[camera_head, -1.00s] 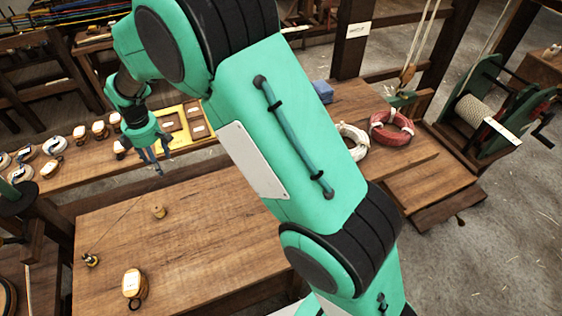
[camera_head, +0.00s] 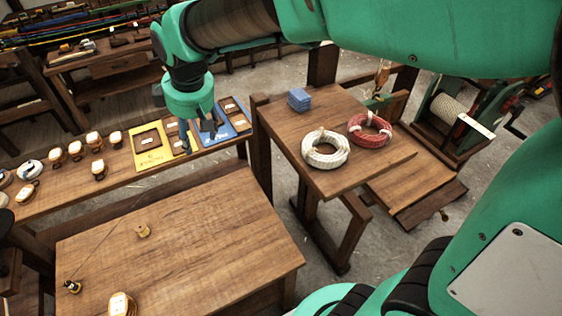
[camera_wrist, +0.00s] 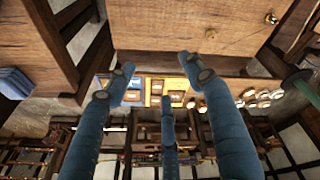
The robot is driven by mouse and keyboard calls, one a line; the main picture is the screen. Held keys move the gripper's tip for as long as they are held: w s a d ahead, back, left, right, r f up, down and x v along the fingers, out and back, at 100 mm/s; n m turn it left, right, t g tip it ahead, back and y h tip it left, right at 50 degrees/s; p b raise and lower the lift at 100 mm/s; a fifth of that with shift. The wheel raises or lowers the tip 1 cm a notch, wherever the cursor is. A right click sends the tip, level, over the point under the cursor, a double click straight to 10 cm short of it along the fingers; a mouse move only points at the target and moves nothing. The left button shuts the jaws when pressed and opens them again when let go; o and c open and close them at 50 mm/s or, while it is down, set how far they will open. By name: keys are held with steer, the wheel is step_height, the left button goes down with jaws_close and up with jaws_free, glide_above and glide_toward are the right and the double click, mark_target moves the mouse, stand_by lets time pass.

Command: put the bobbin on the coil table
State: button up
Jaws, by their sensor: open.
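The coil table (camera_head: 370,165) is the wooden table at centre right, bearing a white coil (camera_head: 325,149), a red coil (camera_head: 370,130) and a blue stack (camera_head: 299,100). My gripper (camera_head: 207,130) is open and empty over the back bench, beyond and to the right of the bobbin. In the wrist view its blue fingers (camera_wrist: 157,68) are spread with nothing between them.
The near table (camera_head: 210,225) also holds a small dark and brass piece (camera_head: 72,287) and a tagged item (camera_head: 122,304). The back bench carries yellow and blue boards (camera_head: 152,146) and several tagged pieces. A gap separates near table and coil table. A green rope winder (camera_head: 470,105) stands far right.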

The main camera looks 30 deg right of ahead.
steer(key=s+d+r+m+t, duration=0.1)
steer(key=s+d+m, duration=0.3)
steer(key=s, duration=0.8)
steer(key=s+d+r+m+t, duration=0.1)
steer(key=s+d+r+m, duration=0.1)
steer(key=s+d+m, duration=0.3)
steer(key=s+d, duration=0.4)
steer(key=s, duration=0.3)
steer(key=shift+h, duration=0.4)
steer(key=shift+s, duration=0.1)
step_height(320, 180, down, 3)
steer(key=b, duration=0.2)
steer(key=shift+r+b, duration=0.1)
steer(key=shift+b, duration=0.25)
